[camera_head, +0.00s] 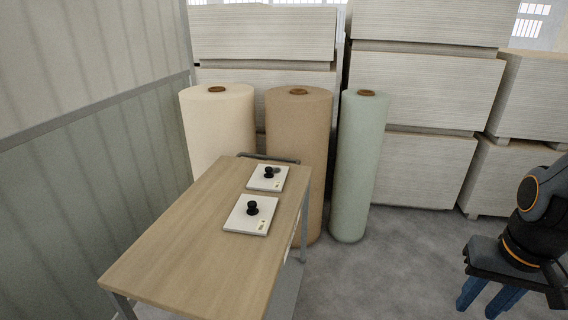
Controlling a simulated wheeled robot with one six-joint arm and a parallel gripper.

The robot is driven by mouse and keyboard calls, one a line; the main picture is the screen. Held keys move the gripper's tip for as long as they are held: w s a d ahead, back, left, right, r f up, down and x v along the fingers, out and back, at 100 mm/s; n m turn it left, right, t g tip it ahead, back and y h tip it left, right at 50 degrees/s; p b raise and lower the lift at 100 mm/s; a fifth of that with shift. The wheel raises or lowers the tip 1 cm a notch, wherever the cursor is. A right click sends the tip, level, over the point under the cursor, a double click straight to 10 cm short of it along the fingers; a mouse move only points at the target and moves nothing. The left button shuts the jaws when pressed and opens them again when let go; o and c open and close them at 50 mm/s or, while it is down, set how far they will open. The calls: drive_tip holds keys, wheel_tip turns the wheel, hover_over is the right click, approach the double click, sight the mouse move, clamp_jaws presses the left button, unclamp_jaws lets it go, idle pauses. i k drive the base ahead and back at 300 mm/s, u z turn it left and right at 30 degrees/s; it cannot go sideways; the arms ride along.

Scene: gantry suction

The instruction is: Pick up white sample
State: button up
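Two white samples lie flat on a wooden-topped cart (175,245). The nearer white sample (238,223) is a square plate with a black knob on top and a small label at its lower right. The farther white sample (258,184) is a similar plate with a black knob and a small label, lying behind it near the cart's far end. The plates are apart from each other. Part of my arm shows at the right edge, well away from the cart.
Three upright rolls stand behind the cart: cream (219,130), brown (300,130) and pale green (359,165). Stacked boards (430,90) fill the back. A corrugated wall (80,170) is at left. Grey floor (390,265) is clear right of the cart.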

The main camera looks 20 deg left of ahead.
sight(265, 176)
drive_tip(key=i, duration=3.05)
drive_tip(key=u, duration=3.35)
drive_tip(key=i, duration=0.5)
drive_tip(key=u, duration=0.05)
